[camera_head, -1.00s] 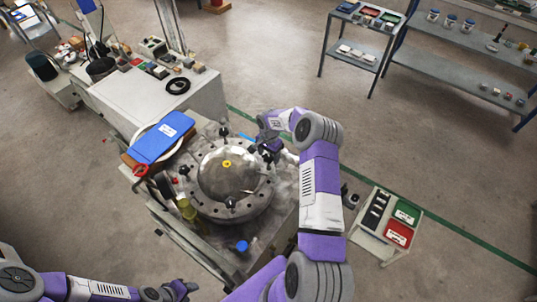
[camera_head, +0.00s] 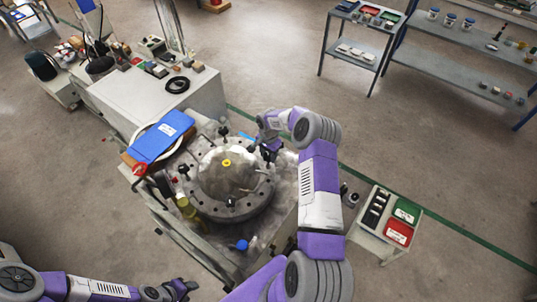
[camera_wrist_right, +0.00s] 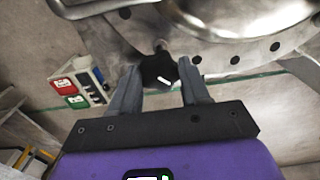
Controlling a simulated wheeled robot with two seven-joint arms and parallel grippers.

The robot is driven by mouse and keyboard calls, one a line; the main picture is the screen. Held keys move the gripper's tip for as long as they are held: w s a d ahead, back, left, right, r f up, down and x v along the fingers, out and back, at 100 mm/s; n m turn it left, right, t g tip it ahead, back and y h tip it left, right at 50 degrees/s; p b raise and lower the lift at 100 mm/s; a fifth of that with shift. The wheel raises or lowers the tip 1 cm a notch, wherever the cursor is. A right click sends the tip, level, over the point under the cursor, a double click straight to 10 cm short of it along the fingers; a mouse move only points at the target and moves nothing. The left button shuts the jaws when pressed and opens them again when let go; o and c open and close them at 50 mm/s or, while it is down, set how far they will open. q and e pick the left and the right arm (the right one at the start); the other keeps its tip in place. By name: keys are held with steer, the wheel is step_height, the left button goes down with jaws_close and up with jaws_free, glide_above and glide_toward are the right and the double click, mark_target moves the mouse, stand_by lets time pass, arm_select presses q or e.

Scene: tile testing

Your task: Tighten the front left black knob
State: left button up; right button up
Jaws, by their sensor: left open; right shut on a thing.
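The round metal vessel with a domed lid (camera_head: 226,178) sits on the machine, with several black knobs around its rim. One black knob (camera_head: 231,202) is on the rim's near side, one (camera_head: 183,173) on the left and one (camera_head: 223,131) at the far side. My right gripper (camera_head: 268,148) is at the rim's upper right. In the right wrist view its fingers (camera_wrist_right: 160,66) are shut on a black knob (camera_wrist_right: 157,71), one on each side; the knob's stem meets the metal rim. My left gripper (camera_head: 187,288) is open and empty at the lower left, away from the vessel.
A blue box (camera_head: 160,136) lies left of the vessel. A blue-capped item (camera_head: 242,245) is on the machine's near edge. A small stand with green and red bins (camera_head: 398,232) is at the right. Open floor lies between the machine and the shelves (camera_head: 455,60).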

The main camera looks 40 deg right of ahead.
steer(key=m+b, duration=0.4)
steer(key=shift+f, duration=0.1)
steer(key=m+b, duration=0.2)
steer(key=m, duration=0.1)
steer(key=shift+m, duration=0.4)
steer(key=shift+m+b, duration=0.4)
steer(key=shift+m, duration=0.5)
steer(key=m, duration=0.2)
steer(key=shift+r+m, duration=0.2)
steer(key=shift+m, duration=0.2)
steer(key=m, duration=0.5)
steer(key=shift+m, duration=0.3)
steer(key=shift+w, duration=0.1)
steer(key=o, duration=1.1)
steer(key=shift+c, duration=0.2)
